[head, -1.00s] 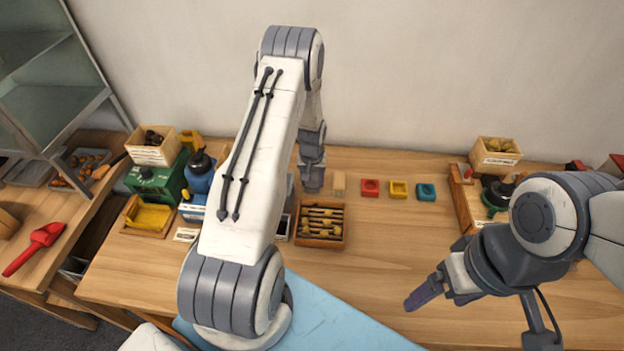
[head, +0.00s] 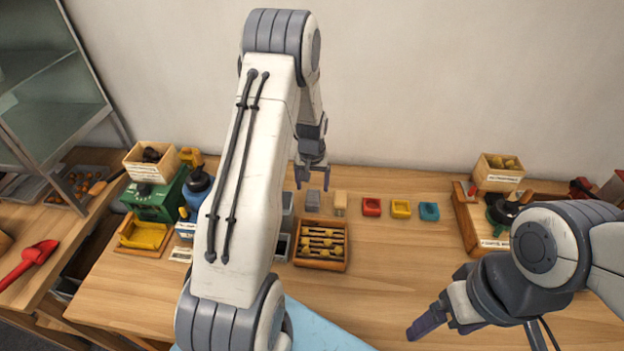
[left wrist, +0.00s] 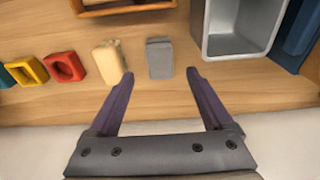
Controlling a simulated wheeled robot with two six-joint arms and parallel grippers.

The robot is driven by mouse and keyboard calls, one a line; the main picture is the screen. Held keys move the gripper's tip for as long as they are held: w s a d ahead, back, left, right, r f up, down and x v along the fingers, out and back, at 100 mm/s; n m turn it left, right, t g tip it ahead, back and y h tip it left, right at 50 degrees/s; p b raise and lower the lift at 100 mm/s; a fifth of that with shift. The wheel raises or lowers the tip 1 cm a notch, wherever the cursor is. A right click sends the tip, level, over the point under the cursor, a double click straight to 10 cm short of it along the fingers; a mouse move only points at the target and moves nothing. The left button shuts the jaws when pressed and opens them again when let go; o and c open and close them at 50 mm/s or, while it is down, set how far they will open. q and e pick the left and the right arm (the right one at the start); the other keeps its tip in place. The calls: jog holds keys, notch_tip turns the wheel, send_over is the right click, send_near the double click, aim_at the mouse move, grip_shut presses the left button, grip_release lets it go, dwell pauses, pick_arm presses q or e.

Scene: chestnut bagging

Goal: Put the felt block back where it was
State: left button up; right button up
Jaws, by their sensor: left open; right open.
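A small grey block (head: 312,201), which looks like the felt block, stands on the wooden table just left of a pale beige block (head: 340,203). It also shows in the left wrist view (left wrist: 159,58), upright and clear of my fingers. My left gripper (head: 312,184) is open and empty, just above and behind the grey block in the head view. In the left wrist view its purple fingertips (left wrist: 155,76) are spread wide, with the grey block ahead of the gap. My right gripper (head: 427,323) is open over the front right of the table, apart from the blocks.
Red (head: 371,207), yellow (head: 401,208) and teal (head: 429,211) pieces stand in a row to the right. A divided wooden tray (head: 321,264) lies in front. A grey bin (left wrist: 205,35) is close beside the grey block. The middle right table is clear.

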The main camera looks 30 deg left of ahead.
aim_at(312, 199)
pick_arm(q)
jog(key=s+d+r+m+h, duration=0.1)
jog(key=s+d+r+m, duration=0.25)
jog(key=d+r, duration=0.55)
jog(key=s+d+r+m, duration=0.2)
jog(key=s+d+r, duration=0.35)
jog(key=d, duration=0.75)
jog(key=s+d+r+m, duration=0.2)
jog(key=s+d+m, duration=0.1)
jog(key=s, duration=0.7)
jog(key=s+d+r+m+g, duration=0.1)
jog(key=s+d+m, duration=0.3)
jog(key=s, duration=0.6)
jog(key=shift+d+r+h+b, duration=0.3)
jog(key=shift+r+b, duration=0.1)
jog(key=shift+r, duration=0.1)
jog(key=shift+s, duration=0.1)
jog(key=shift+f+b, duration=0.85)
